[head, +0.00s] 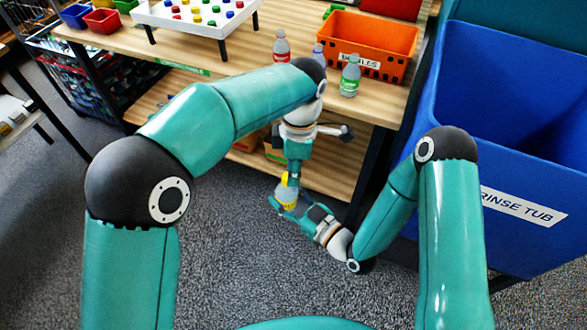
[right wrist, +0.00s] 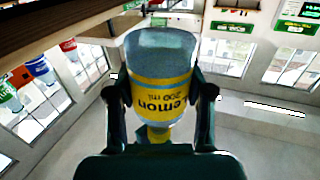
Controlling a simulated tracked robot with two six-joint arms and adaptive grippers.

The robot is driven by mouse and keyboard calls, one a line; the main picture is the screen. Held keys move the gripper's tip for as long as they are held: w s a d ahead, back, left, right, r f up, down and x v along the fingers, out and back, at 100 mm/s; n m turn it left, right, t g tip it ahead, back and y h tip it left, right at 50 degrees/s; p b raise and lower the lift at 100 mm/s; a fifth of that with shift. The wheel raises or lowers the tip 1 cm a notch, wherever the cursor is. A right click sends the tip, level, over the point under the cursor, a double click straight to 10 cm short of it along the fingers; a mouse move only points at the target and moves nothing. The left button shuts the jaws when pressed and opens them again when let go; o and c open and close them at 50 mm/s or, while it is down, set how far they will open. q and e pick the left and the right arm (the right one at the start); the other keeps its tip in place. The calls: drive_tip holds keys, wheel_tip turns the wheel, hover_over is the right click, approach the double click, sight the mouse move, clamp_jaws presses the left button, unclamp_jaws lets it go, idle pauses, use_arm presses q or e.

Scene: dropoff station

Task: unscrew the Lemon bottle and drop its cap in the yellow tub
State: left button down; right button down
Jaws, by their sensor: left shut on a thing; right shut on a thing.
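The Lemon bottle (head: 286,194), with a yellow label, is held in front of the table's lower shelf. The right wrist view shows the bottle (right wrist: 160,75) with its lettering upside down and its yellow cap end (right wrist: 158,135) low in the picture. My right gripper (head: 288,206) is shut on the bottle body, one finger on each side (right wrist: 160,92). My left gripper (head: 294,177) points down from above and is shut at the bottle's cap end; its fingers largely hide the cap. I see no yellow tub in either view.
An orange crate (head: 392,38) labelled for bottles stands on the table. Red (head: 282,48), blue (head: 318,55) and green (head: 350,78) labelled bottles stand beside it. A large blue rinse tub (head: 480,150) fills the right. A white rack (head: 190,22) and small bins are back left.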

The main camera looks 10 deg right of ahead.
drive_tip(key=shift+r, duration=0.15)
use_arm(q)
drive_tip(key=shift+d+r, duration=0.1)
drive_tip(key=shift+r, duration=0.95)
drive_tip(key=shift+r, duration=0.1)
